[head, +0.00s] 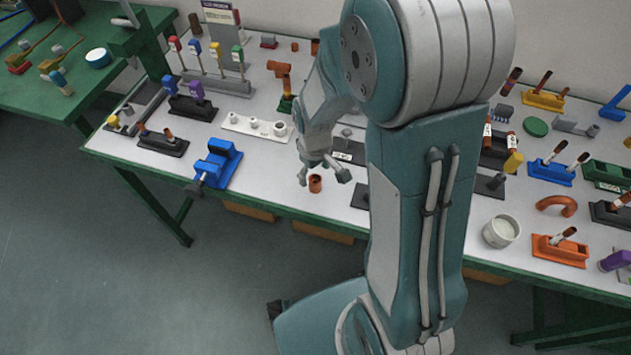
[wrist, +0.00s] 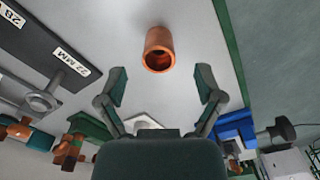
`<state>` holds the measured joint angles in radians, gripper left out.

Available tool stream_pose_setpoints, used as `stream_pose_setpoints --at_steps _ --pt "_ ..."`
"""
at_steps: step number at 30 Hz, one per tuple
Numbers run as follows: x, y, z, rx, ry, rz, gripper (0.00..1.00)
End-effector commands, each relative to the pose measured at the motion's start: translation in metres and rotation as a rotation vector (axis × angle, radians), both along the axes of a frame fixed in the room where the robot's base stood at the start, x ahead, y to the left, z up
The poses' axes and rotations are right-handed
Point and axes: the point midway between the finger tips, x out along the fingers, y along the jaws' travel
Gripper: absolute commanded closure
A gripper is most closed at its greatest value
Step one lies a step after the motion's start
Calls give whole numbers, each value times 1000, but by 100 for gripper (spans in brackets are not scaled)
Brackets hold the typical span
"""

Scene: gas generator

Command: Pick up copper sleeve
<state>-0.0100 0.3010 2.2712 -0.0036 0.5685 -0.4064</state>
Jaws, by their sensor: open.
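The copper sleeve (head: 315,184) is a short, hollow, orange-brown tube near the front edge of the white bench top. In the wrist view the sleeve (wrist: 158,49) is at the upper middle, with its open end facing the camera. My gripper (head: 322,178) is close above the sleeve in the head view. In the wrist view my gripper (wrist: 162,88) has its two fingers spread wide, with nothing between them. The sleeve lies just beyond the fingertips, roughly centred between them, and I see no contact.
A blue vise (head: 217,163) stands left of the sleeve at the bench edge. A white block with fittings (head: 254,127) lies behind it. A dark labelled plate (wrist: 45,60) is beside the sleeve in the wrist view. The white surface (wrist: 200,35) right around the sleeve is clear.

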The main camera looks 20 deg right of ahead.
Motion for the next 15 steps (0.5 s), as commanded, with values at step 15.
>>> stream_pose_setpoints --at_steps 15 --pt "1 -4 -45 3 0 -1 14"
